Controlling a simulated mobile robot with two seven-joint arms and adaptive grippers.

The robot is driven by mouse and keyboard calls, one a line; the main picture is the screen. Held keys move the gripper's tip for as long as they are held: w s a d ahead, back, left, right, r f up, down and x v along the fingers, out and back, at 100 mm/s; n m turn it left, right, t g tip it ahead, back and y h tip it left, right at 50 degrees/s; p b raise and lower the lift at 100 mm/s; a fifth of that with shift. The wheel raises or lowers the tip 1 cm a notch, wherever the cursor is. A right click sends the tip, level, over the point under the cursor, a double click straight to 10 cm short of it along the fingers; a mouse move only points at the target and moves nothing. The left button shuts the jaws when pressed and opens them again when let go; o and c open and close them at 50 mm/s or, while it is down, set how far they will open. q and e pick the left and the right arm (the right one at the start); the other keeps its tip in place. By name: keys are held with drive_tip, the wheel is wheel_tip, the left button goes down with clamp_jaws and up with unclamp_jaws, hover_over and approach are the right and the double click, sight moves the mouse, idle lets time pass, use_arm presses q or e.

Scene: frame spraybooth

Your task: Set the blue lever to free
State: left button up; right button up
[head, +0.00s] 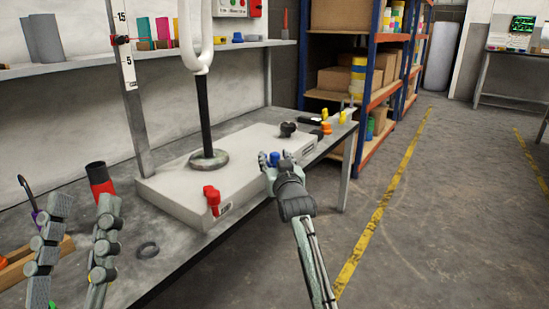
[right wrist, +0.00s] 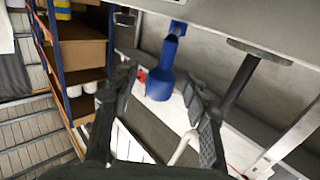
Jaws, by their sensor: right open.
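The blue lever (head: 274,157) is on the front side of the pale base box (head: 170,195), mostly covered by my right gripper (head: 270,162) in the head view. In the right wrist view the blue lever (right wrist: 160,84) shows a narrow neck and a wide rounded end, lying between the two spread fingers of my right gripper (right wrist: 163,88). The gripper is open, and I see no clear contact. Its setting cannot be read here. My left gripper (head: 82,215) is open, fingers pointing up, at the lower left, away from the lever.
A red lever (head: 212,197) sits on the box's near corner. A black knob (head: 288,129) is on its far end. A white frame on a black post (head: 204,110) stands on the box. The floor at right is clear.

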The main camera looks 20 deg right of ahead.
clamp_jaws()
idle(0.5)
